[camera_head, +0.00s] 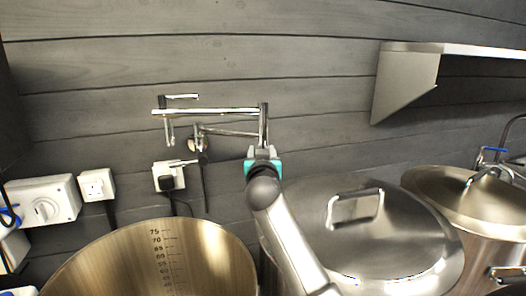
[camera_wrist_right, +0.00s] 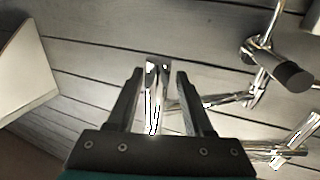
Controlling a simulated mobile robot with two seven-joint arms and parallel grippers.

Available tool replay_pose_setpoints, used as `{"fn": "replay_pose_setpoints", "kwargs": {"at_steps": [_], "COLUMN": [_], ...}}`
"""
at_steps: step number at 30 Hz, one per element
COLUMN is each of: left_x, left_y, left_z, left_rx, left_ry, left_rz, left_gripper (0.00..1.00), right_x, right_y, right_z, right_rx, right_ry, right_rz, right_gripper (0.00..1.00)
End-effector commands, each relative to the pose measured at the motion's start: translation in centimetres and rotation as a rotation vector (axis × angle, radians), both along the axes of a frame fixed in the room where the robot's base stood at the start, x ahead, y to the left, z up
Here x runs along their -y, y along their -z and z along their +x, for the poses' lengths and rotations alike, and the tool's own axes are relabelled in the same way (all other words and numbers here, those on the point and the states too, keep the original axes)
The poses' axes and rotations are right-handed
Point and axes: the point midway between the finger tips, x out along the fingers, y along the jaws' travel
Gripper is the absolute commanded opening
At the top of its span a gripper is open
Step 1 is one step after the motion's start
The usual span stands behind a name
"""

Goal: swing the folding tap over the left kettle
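The chrome folding tap (camera_head: 215,111) is fixed to the wall. Its two arms meet at an upright joint post (camera_head: 263,122) on the right. The spout end (camera_head: 170,132) hangs down at the left, in the picture above the back rim of the left kettle; I cannot tell whether it is over the opening. The left kettle (camera_head: 95,268) is open, with volume marks inside. My right gripper (camera_head: 262,152) is at the joint post. In the wrist view its fingers (camera_wrist_right: 160,88) stand apart on both sides of a chrome post (camera_wrist_right: 154,100). My left gripper is not in view.
A middle kettle with a steel lid (camera_head: 400,245) stands below my right arm. Another lidded kettle (camera_head: 470,205) is at the right. A steel shelf (camera_head: 410,80) juts from the wall at upper right. Sockets (camera_head: 97,185) and a plug (camera_head: 170,180) with cables are below the tap.

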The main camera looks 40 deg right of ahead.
Motion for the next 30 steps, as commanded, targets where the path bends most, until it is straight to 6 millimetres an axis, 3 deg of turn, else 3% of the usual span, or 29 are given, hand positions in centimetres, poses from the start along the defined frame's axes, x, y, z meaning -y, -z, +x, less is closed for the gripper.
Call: {"fn": "replay_pose_setpoints", "kwargs": {"at_steps": [3, 16, 30], "left_x": [-0.1, -0.1, -0.1], "left_y": [0.0, 0.1, 0.6], "left_z": [0.0, 0.0, 0.0], "left_rx": [0.000, 0.000, 0.000], "left_ry": [-0.001, -0.001, 0.000], "left_rz": [0.001, 0.002, 0.001], "left_gripper": [0.50, 0.50, 0.50], "right_x": [0.1, -0.4, -4.8], "right_y": [-0.1, -0.2, -0.1], "right_z": [0.0, -0.8, -6.2], "right_rx": [0.002, 0.004, 0.004], "right_ry": [0.002, 0.003, 0.002], "right_rz": [-0.001, -0.003, 0.000], "right_gripper": [0.66, 0.66, 0.66]}}
